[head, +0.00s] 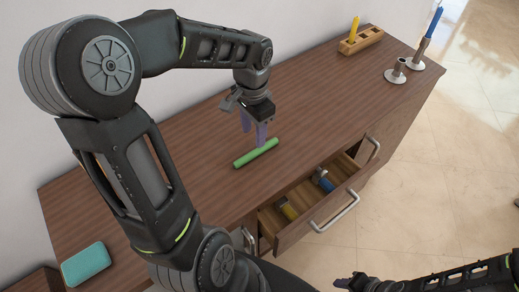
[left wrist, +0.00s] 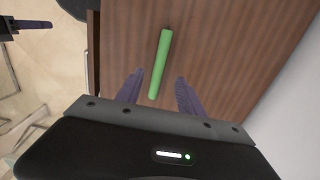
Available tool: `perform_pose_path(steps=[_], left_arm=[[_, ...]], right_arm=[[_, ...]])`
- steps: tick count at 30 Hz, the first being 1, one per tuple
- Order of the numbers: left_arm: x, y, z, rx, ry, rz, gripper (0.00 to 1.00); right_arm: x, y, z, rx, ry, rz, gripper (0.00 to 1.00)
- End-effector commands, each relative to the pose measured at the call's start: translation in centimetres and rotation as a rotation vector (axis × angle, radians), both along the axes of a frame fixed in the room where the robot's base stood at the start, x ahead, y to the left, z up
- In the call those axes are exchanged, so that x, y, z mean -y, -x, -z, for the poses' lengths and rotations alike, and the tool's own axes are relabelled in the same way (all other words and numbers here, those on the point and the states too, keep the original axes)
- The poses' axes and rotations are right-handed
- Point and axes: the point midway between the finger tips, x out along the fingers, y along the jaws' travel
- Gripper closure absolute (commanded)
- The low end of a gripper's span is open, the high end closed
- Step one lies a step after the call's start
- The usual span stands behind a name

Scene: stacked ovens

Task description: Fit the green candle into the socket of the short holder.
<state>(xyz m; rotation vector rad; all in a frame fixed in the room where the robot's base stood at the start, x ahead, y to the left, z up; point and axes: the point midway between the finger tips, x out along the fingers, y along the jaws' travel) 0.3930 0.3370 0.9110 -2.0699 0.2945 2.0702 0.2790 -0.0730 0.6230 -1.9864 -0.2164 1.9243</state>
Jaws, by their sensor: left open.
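The green candle (head: 256,153) lies on its side on the wooden cabinet top. In the left wrist view the candle (left wrist: 161,62) runs lengthwise, its near end between the spread fingers. My left gripper (head: 254,132) is open and points down just above the candle, holding nothing; contact cannot be judged. A short grey metal holder (head: 396,73) stands at the far right of the top, with no candle in it. My right gripper (head: 350,282) shows only partly at the bottom edge, and its jaws are unclear.
Beside the short holder, another holder (head: 417,63) bears a blue candle (head: 432,24). A wooden block (head: 361,41) holds a yellow candle. An open drawer (head: 318,207) contains yellow and blue items. A teal box (head: 86,264) sits at left. The top between candle and holders is clear.

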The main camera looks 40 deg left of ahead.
Motion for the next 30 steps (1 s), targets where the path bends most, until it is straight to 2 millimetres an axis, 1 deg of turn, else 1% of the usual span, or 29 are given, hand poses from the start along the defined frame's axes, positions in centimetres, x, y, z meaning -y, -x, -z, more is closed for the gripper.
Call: perform_pose_path(steps=[4, 9, 11, 20, 22, 26, 30], left_arm=[[0.0, 0.0, 0.3, -0.001, 0.0, -0.001, 0.55], [0.0, 0.1, 2.1, -0.003, 0.0, -0.001, 0.55], [0.0, 0.0, 2.5, -0.002, -0.001, -0.001, 0.55], [0.0, 0.0, 2.6, 0.0, 0.0, -0.001, 0.55], [0.0, 0.0, 2.9, -0.002, 0.0, -0.001, 0.55], [0.1, 0.1, 4.3, -0.005, 0.002, -0.001, 0.55], [0.1, 0.1, 6.6, -0.003, 0.001, 0.0, 0.55]], right_arm=[[0.0, 0.0, 0.0, -0.001, 0.0, -0.001, 0.64], [0.0, 0.0, -0.1, -0.001, 0.0, 0.0, 0.64], [0.0, 0.0, -0.1, 0.0, 0.0, 0.0, 0.64], [0.0, 0.0, -0.1, -0.001, 0.0, 0.0, 0.64], [0.0, 0.0, -0.2, -0.001, 0.0, 0.0, 0.64], [0.0, 0.0, -0.6, -0.001, 0.0, 0.0, 0.64], [0.0, 0.0, -0.8, -0.001, 0.0, 0.0, 0.64]])
